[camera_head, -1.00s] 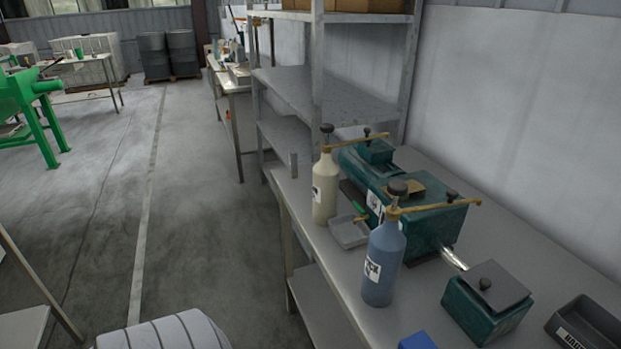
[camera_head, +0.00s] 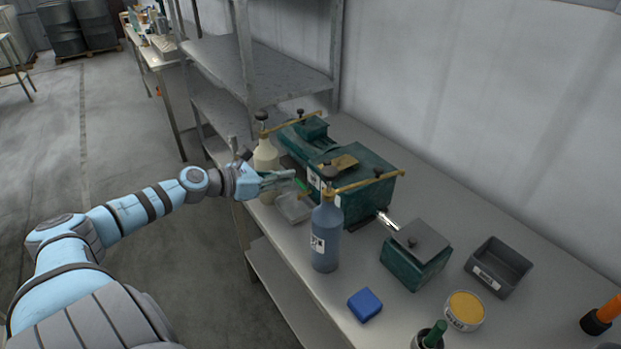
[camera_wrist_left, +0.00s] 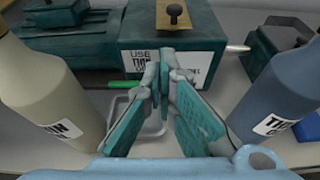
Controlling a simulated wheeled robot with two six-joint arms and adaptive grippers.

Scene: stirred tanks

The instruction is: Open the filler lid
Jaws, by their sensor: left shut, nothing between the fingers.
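A green machine body (camera_head: 362,188) stands on the bench with a brass plate (camera_head: 340,163) on top. In the left wrist view this plate (camera_wrist_left: 189,17) carries a dark knob. A smaller green box with a grey knobbed lid (camera_head: 421,238) stands in front of it, with its lid down. I cannot tell which cover is the filler lid. My left gripper (camera_head: 291,178) is shut and empty, in front of the labelled face (camera_wrist_left: 205,62), between the two bottles. In the left wrist view its fingertips (camera_wrist_left: 166,78) meet below the brass plate. My right gripper is out of view.
A cream bottle (camera_head: 265,156) and a blue bottle (camera_head: 326,236) with brass spouts flank the gripper. A shallow clear tray (camera_head: 295,208) lies below it. A blue block (camera_head: 364,305), yellow-topped tub (camera_head: 465,309) and grey bin (camera_head: 499,267) sit nearer. Shelving (camera_head: 215,62) stands behind.

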